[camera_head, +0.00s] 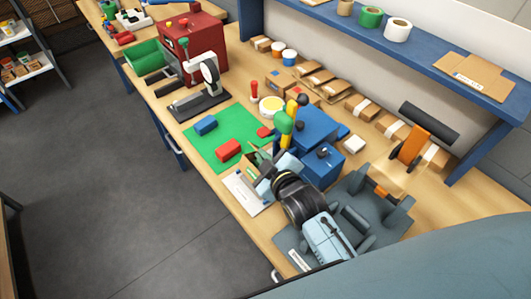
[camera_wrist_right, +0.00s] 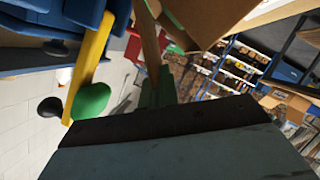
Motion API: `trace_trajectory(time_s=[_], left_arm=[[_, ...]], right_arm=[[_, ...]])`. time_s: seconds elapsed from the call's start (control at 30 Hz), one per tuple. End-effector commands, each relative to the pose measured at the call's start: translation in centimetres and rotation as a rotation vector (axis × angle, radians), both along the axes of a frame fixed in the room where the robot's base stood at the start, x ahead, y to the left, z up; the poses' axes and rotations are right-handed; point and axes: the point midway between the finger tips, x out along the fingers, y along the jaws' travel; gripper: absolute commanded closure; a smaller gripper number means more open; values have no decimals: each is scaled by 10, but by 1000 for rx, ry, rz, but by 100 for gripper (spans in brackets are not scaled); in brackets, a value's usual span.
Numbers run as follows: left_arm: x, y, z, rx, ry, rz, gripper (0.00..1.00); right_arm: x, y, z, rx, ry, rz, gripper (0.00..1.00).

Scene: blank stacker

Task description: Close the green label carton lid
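My right gripper (camera_head: 262,160) reaches in from the lower right, over the near edge of the green mat. In the right wrist view its narrow greenish fingers (camera_wrist_right: 159,84) lie close together and look shut. A brown cardboard carton (camera_wrist_right: 210,18) with raised flaps is just beyond them, with a green strip on it that may be the label. One narrow flap (camera_wrist_right: 146,32) stands right by the fingertips; I cannot tell whether they touch it. In the head view the carton is mostly hidden behind my gripper. My left gripper is not in view.
A blue machine (camera_head: 318,128) with a yellow lever and green knob (camera_head: 284,122) stands close to my gripper. A red block (camera_head: 228,150) and blue block (camera_head: 205,125) lie on the green mat (camera_head: 203,148). White paper (camera_head: 243,190) lies in front. Parcels line the back.

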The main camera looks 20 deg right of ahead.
Motion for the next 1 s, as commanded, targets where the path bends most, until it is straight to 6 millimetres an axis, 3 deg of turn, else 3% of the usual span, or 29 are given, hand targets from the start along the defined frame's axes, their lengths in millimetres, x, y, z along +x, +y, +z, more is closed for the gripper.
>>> trace_trajectory(time_s=[0.37, 0.6, 0.87, 1.0], left_arm=[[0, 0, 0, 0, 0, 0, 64], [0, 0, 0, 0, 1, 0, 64], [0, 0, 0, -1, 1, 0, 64], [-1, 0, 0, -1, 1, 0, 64]], right_arm=[[0, 0, 0, -5, -2, -1, 100], [0, 0, 0, -4, -2, -1, 71], [-1, 0, 0, -4, -2, 0, 71], [-10, -1, 2, -5, 1, -1, 71]])
